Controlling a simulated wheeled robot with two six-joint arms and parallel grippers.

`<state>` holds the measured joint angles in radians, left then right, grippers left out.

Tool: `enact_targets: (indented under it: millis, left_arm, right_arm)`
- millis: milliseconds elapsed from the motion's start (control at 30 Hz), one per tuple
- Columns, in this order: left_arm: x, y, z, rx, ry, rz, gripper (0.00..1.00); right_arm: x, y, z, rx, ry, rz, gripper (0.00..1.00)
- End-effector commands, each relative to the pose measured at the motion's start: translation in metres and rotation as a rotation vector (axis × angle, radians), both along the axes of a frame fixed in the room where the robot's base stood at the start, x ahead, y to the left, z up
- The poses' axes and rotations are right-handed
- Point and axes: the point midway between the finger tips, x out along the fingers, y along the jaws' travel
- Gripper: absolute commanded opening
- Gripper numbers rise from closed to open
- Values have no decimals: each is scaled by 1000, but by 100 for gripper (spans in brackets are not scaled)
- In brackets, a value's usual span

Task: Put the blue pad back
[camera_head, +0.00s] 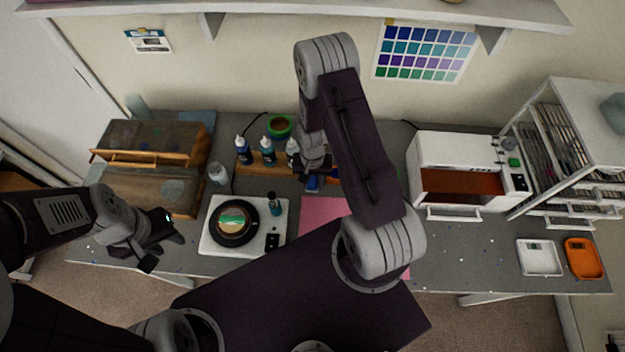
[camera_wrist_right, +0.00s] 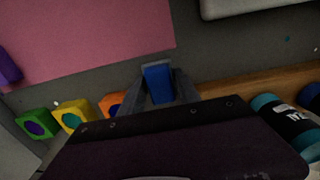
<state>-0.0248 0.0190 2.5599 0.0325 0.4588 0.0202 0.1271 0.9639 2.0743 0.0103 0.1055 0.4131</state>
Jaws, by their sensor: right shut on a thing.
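The blue pad (camera_wrist_right: 158,84) is a small blue block. It sits between the two grey fingers of my right gripper (camera_wrist_right: 160,88) in the right wrist view, with grey table surface around it in the picture. My left gripper (camera_head: 163,252) is open and empty, near the table's front left edge.
In the right wrist view, green (camera_wrist_right: 37,123), yellow (camera_wrist_right: 75,115) and orange (camera_wrist_right: 111,104) blocks stand near the pink mat (camera_wrist_right: 90,40). Dark bottles (camera_wrist_right: 285,120) stand by the wooden rack (camera_wrist_right: 245,88). A white turntable unit (camera_head: 214,240) and a white oven (camera_head: 450,150) flank the mat.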

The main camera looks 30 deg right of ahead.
Motion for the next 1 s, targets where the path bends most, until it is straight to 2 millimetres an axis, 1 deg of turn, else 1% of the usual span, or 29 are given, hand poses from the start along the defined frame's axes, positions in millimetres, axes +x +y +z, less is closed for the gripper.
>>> enact_targets:
  millis: [67, 100, 133, 567, 633, 700, 733, 767, 867, 1000]
  left_arm:
    - [0, 0, -4, 0, 0, 0, 36]
    - [0, 0, -4, 0, 0, 0, 36]
    - [0, 0, -3, 0, 0, 0, 36]
    - [0, 0, -3, 0, 0, 0, 36]
    - [0, 0, -1, 0, 0, 0, 36]
    - [0, 0, 3, 0, 0, 0, 36]
    - [0, 0, 0, 0, 0, 0, 36]
    - [0, 0, -2, 0, 0, 0, 36]
    - [0, 0, -6, 0, 0, 0, 36]
    - [0, 0, -11, 0, 0, 0, 36]
  right_arm:
    - [0, 0, -4, 0, 0, 0, 0]
    - [0, 0, -4, 0, 0, 0, 42]
    - [0, 0, -3, 0, 0, 0, 48]
    - [0, 0, -3, 0, 0, 0, 48]
    - [0, 0, -2, 0, 0, 0, 48]
    - [0, 0, 4, -1, -1, 0, 48]
    - [1, 0, 5, -1, -3, 0, 48]
    - [1, 0, 8, -1, -3, 0, 48]
    - [1, 0, 25, -1, -5, 1, 48]
    - [2, 0, 57, -2, -8, 1, 48]
